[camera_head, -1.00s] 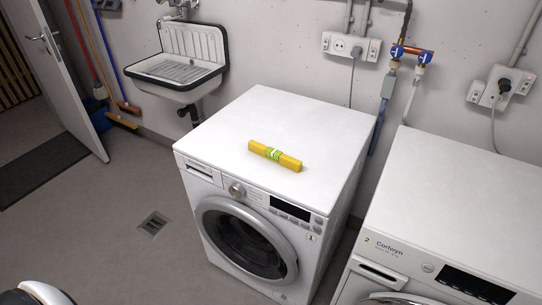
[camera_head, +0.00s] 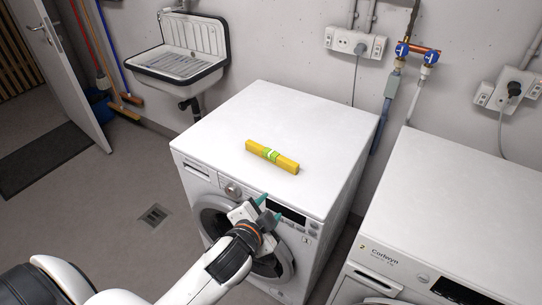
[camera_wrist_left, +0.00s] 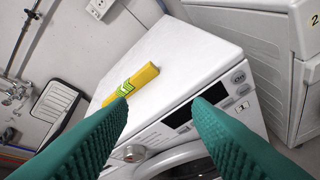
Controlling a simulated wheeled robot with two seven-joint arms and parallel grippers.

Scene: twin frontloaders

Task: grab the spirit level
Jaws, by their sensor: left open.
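The yellow spirit level (camera_head: 285,163) with a green and white middle lies flat on top of the left washing machine (camera_head: 300,115). It also shows in the left wrist view (camera_wrist_left: 143,77), beyond the fingers. My left gripper (camera_head: 267,207) is in front of that machine's control panel, apart from the level and nearer to me. Its two teal fingers (camera_wrist_left: 160,125) stand wide apart with nothing between them in the left wrist view. My right gripper is not in view.
A second washing machine (camera_head: 470,190) stands to the right, across a narrow gap. A sink (camera_head: 182,62) hangs on the wall at the back left. Pipes and blue valves (camera_head: 403,51) run along the wall behind. The machine top around the level is clear.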

